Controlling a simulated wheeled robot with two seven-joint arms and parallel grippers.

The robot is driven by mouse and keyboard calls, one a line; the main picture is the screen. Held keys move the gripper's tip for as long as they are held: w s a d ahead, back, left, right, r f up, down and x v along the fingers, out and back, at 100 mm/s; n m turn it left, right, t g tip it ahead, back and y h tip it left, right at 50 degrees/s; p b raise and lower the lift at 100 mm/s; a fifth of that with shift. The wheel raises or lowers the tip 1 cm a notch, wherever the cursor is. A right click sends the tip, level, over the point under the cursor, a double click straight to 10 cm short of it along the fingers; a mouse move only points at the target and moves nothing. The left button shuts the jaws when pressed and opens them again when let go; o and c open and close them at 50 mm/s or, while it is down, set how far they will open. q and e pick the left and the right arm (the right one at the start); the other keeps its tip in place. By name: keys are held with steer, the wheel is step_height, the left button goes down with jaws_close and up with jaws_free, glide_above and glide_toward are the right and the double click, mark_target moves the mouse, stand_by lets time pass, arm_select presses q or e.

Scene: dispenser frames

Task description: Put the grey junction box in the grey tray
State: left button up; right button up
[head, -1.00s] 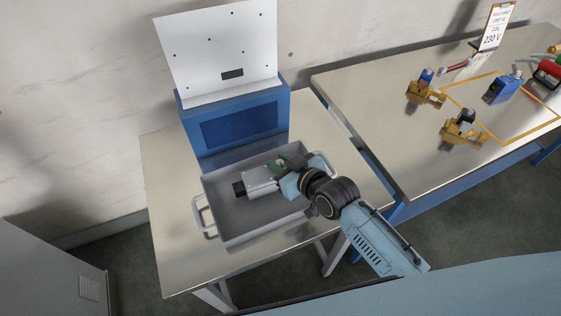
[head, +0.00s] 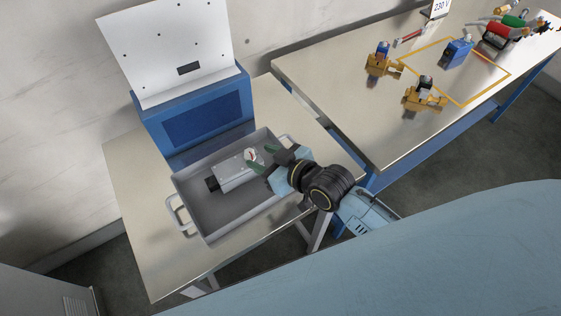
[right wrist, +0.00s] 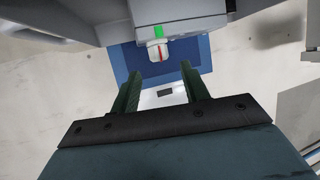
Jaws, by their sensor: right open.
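The grey junction box (head: 236,175) lies inside the grey tray (head: 210,232) in the head view, with a dark fitting at its left end and a white knob with a red mark at its right end. My right gripper (head: 261,156) is open and empty, its green fingers at the knob end of the box. In the right wrist view the fingers (right wrist: 158,88) are spread with nothing between them. The junction box (right wrist: 185,14), its knob and a green patch show just beyond the tips. My left gripper is not in view.
A blue cabinet (head: 202,118) with a white perforated panel (head: 168,50) stands behind the tray. On the right-hand table (head: 330,88) are brass-coloured fittings (head: 424,97), a blue block (head: 457,53) inside a yellow outline, and red and green parts. The table front left of the tray is clear.

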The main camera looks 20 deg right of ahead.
steer(key=v, duration=0.6)
steer(key=shift+r, duration=0.1)
